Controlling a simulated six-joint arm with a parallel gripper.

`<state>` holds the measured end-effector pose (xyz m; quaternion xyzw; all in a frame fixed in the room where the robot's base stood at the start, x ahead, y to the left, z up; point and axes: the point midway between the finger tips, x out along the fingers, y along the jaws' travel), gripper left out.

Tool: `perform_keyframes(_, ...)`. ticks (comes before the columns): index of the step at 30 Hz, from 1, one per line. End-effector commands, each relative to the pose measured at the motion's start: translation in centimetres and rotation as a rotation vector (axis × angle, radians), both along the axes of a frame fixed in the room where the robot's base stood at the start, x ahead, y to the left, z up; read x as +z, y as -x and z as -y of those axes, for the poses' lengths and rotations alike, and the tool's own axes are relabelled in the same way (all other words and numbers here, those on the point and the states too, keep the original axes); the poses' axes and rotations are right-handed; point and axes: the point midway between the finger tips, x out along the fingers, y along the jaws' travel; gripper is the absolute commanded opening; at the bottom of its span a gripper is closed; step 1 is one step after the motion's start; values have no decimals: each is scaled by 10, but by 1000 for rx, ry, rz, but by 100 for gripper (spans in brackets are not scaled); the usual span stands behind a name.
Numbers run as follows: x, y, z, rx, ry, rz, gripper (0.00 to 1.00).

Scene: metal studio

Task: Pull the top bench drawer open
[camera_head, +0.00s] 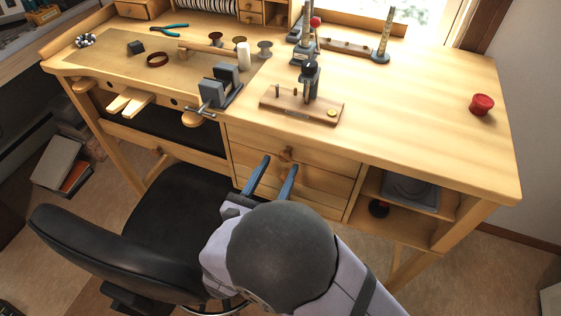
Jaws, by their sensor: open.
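The wooden bench (420,120) has a stack of drawers under its middle. The top bench drawer (325,164) looks closed, its front in line with the frame around it. Its small wooden knob (286,153) sits near the middle of the front. My gripper (278,164) is open, with its two blue fingers pointing toward the drawer front. In the picture the fingertips lie just below and to either side of the knob. I cannot tell whether they touch the drawer or how far off they are. My gripper and arm hide part of the lower drawers.
A black chair (75,258) stands at the left, close to my arm. A vise (220,92) is fixed at the bench edge above the drawers. An open shelf (405,228) is right of the drawers. A red jar (481,104) stands on the bench top.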

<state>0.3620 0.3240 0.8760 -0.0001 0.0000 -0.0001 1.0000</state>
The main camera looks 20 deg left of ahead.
Motion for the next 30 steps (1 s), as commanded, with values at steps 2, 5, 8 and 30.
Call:
perform_keyframes(2, 1, -9, 1, -3, 0, 0, 44)
perform_keyframes(5, 1, -17, 0, -2, 0, 0, 44)
perform_keyframes(8, 0, -22, 0, -1, -1, 0, 44)
perform_keyframes(30, 0, -13, -1, 3, 0, -1, 0)
